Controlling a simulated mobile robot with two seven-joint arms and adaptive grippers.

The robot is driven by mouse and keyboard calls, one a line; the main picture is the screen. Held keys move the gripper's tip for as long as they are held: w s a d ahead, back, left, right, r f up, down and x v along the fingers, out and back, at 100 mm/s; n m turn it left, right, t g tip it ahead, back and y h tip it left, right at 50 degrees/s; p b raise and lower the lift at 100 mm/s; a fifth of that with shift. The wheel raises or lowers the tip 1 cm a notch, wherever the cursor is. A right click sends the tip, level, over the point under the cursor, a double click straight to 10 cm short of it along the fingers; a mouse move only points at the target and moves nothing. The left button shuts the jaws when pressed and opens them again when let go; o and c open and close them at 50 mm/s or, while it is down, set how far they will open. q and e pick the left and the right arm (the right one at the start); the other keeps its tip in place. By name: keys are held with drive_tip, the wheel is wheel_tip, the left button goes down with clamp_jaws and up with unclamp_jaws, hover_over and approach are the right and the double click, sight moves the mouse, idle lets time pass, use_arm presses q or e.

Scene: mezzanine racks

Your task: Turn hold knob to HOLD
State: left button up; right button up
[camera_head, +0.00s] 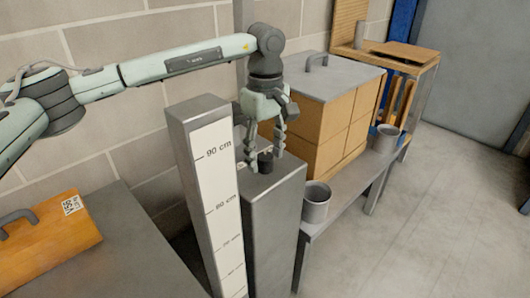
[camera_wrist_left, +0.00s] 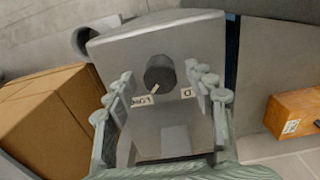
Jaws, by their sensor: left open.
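The black hold knob (camera_head: 265,163) sits on the top face of a grey metal post (camera_head: 275,193). In the left wrist view the knob (camera_wrist_left: 160,72) is round, with a pale pointer mark on its lower rim, aimed a little left. A small white label (camera_wrist_left: 142,100) lies at its lower left and another label (camera_wrist_left: 187,92) at its lower right; their lettering is too small to read surely. My left gripper (camera_head: 265,152) points down over the knob. Its fingers are open, one on each side of the knob, with gaps showing. My right gripper is not in view.
A tall height gauge (camera_head: 212,190) with cm marks stands close beside the post. Brown boxes (camera_head: 335,125) and a grey cup (camera_head: 315,202) are on a bench to the right. An orange case (camera_head: 50,245) lies on a grey table at left. A block wall stands behind.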

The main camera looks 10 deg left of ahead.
use_arm(q)
drive_tip(key=shift+f, duration=0.1)
drive_tip(key=c, duration=1.2)
drive_tip(key=shift+o, duration=0.2)
